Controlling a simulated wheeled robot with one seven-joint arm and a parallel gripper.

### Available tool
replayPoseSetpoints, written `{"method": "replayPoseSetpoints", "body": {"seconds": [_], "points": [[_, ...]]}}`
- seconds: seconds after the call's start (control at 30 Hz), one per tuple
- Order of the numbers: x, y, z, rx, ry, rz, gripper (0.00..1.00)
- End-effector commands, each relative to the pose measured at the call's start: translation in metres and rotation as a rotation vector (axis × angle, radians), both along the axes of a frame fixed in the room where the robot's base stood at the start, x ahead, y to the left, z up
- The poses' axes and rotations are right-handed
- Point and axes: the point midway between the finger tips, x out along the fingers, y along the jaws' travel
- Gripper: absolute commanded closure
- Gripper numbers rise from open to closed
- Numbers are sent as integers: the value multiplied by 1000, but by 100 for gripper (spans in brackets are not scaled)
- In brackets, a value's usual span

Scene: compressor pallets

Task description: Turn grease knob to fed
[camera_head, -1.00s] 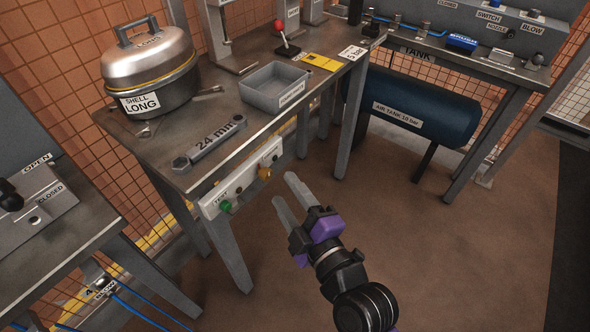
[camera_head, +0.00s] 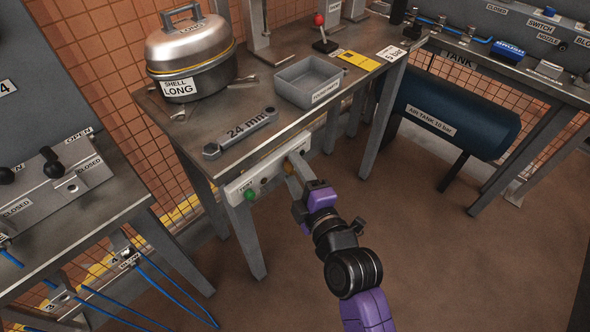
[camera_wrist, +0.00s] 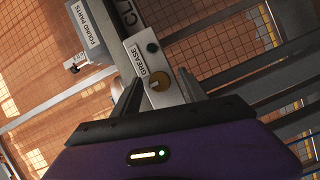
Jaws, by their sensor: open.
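The grease knob (camera_wrist: 160,81) is a round ochre knob on the pale panel (camera_head: 262,177) along the bench's front edge. In the wrist view it sits beside a label reading GREASE (camera_wrist: 138,61). In the head view the knob (camera_head: 288,167) is partly hidden by my fingers. My gripper (camera_head: 297,163) is at the panel, open. In the wrist view my gripper (camera_wrist: 159,78) has one finger on each side of the knob, with a gap visible. I cannot tell whether either finger touches it. I cannot read the knob's position.
A green button (camera_head: 250,194) is on the same panel, left of the knob. Above on the bench are a 24 mm wrench (camera_head: 240,133), a grey tray (camera_head: 308,82) and a metal shell (camera_head: 192,50). The floor (camera_head: 400,235) to the right is clear.

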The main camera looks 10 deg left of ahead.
Motion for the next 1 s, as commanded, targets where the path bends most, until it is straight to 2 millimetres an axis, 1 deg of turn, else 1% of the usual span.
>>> {"method": "replayPoseSetpoints", "body": {"seconds": [0.27, 0.3, 0.37, 0.4, 0.53, 0.77, 1.0], "points": [[2, 1, 0, 0, 0, 0, 50], [2, 1, 0, 0, 0, 0, 54], [2, 1, 0, 0, 0, 0, 66], [2, 1, 0, 0, 0, 0, 73], [2, 1, 0, 0, 0, 0, 99], [2, 1, 0, 4, 6, 0, 100], [2, 1, 2, 50, 65, -1, 100]]}}
